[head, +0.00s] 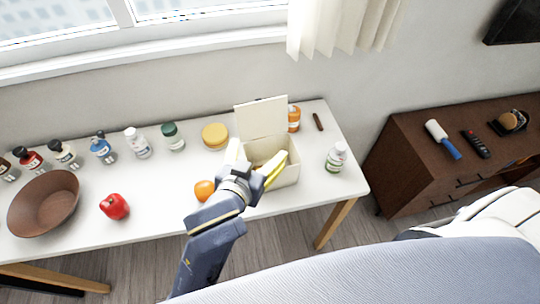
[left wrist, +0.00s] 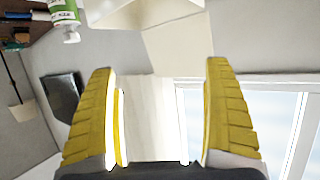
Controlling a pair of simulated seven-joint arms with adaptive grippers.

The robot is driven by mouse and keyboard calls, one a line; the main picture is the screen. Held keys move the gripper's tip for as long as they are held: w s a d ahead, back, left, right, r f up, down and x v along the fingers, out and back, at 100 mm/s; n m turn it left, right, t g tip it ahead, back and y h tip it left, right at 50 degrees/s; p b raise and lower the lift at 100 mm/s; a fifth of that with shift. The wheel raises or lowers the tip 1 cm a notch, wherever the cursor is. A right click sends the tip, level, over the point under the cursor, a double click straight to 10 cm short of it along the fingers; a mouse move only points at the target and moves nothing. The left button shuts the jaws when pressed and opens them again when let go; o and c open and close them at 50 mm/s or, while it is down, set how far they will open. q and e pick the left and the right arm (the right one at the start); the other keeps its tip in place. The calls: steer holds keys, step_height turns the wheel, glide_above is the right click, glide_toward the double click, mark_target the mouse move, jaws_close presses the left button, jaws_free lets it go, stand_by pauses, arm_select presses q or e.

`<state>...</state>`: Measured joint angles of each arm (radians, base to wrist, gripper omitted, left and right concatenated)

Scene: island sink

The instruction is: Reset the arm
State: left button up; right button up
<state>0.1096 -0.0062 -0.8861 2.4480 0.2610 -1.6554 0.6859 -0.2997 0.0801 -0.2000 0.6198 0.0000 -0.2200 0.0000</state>
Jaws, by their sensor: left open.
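My left gripper (head: 254,161) is at the cream box on the white table in the head view, its fingers over the box's near left part. Its yellow-padded fingers stand wide apart in the left wrist view (left wrist: 160,68), with nothing held between them. The cream box (head: 287,179) has its lid (head: 262,118) raised at the back. The arm and fingers hide part of the box's opening, so its contents cannot be told. My right gripper is in neither view.
An orange (head: 204,190) lies close left of my arm. Several bottles line the back. A white-and-green bottle (head: 335,158) stands right of the box. A brown cabinet (head: 440,160) is at right.

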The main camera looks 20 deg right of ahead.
arm_select(q)
steer(key=shift+s+a+r, duration=0.2)
steer(key=shift+s+a, duration=0.05)
steer(key=shift+s, duration=0.1)
